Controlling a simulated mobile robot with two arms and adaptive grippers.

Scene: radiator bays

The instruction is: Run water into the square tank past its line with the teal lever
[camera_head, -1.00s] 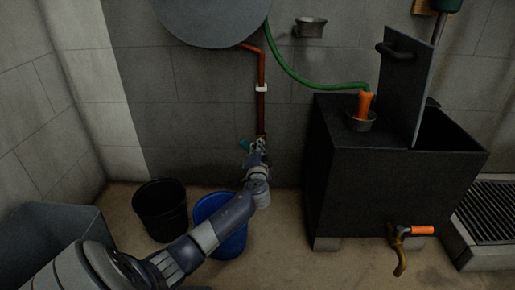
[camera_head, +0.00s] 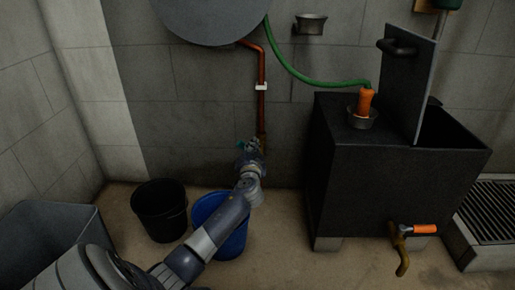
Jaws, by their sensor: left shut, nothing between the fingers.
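The teal lever (camera_head: 241,145) shows as a small patch at the lower end of the red-brown pipe (camera_head: 262,110), partly hidden by my left gripper (camera_head: 253,143). The gripper is shut with nothing between its fingers, close beside the lever; whether they touch cannot be told. A dark box-shaped tank (camera_head: 350,190), which looks like the square tank, stands on blocks at the right with its lid (camera_head: 408,90) upright. Its inside is dark; I see no line or water level. My right gripper is not in view.
A green hose (camera_head: 310,79) runs to an orange nozzle (camera_head: 366,101) in a cup on the tank. A tap with an orange handle (camera_head: 424,229) is on its front. A black bucket (camera_head: 160,212), a blue bucket (camera_head: 229,243) and a grey bin (camera_head: 70,217) stand left.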

